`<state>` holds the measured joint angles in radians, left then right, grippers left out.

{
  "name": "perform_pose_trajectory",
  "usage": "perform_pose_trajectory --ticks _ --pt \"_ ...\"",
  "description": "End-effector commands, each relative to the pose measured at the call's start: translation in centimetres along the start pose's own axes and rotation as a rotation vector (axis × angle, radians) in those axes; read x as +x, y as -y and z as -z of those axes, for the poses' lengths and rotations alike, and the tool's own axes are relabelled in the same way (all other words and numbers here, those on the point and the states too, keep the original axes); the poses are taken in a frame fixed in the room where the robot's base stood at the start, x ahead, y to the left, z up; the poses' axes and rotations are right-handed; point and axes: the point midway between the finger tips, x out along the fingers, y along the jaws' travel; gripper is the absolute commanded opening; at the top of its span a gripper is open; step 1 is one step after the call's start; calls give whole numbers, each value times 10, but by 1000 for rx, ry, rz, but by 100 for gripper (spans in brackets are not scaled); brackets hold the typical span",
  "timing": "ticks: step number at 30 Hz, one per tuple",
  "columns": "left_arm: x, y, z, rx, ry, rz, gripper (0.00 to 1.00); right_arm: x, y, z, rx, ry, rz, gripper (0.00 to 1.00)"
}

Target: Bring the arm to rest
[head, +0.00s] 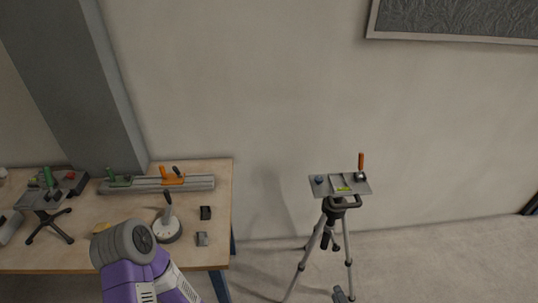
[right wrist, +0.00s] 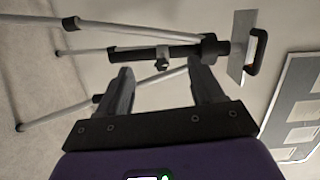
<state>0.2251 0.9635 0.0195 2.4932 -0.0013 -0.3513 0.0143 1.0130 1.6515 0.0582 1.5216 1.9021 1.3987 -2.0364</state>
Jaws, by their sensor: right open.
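My right gripper (right wrist: 163,82) shows in the right wrist view with its two dark fingers spread wide and nothing between them. In the right wrist view the tripod (right wrist: 180,52) lies across the picture beyond the fingertips; I cannot tell the exact gap. A purple arm part of mine with a grey round joint shows at the lower left of the head view. My left gripper is not in view.
A wooden workbench (head: 100,257) on the left holds a grey rail (head: 195,183), a round-based lever device (head: 168,231), small dark blocks and a small stand. The tripod carries a flat plate (head: 350,191) with an orange-handled part. Floor between bench and tripod is clear.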

Motion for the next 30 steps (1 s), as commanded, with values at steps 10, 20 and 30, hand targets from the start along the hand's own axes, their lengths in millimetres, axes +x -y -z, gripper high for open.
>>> perform_pose_trajectory --ticks 10,20,30 --pt "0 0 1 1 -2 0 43 -3 34 -128 253 592 -198 67" --pt "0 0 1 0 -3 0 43 -120 60 -224 136 1223 -869 67" --pt "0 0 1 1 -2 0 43 -143 88 -192 -465 1102 -1138 67"
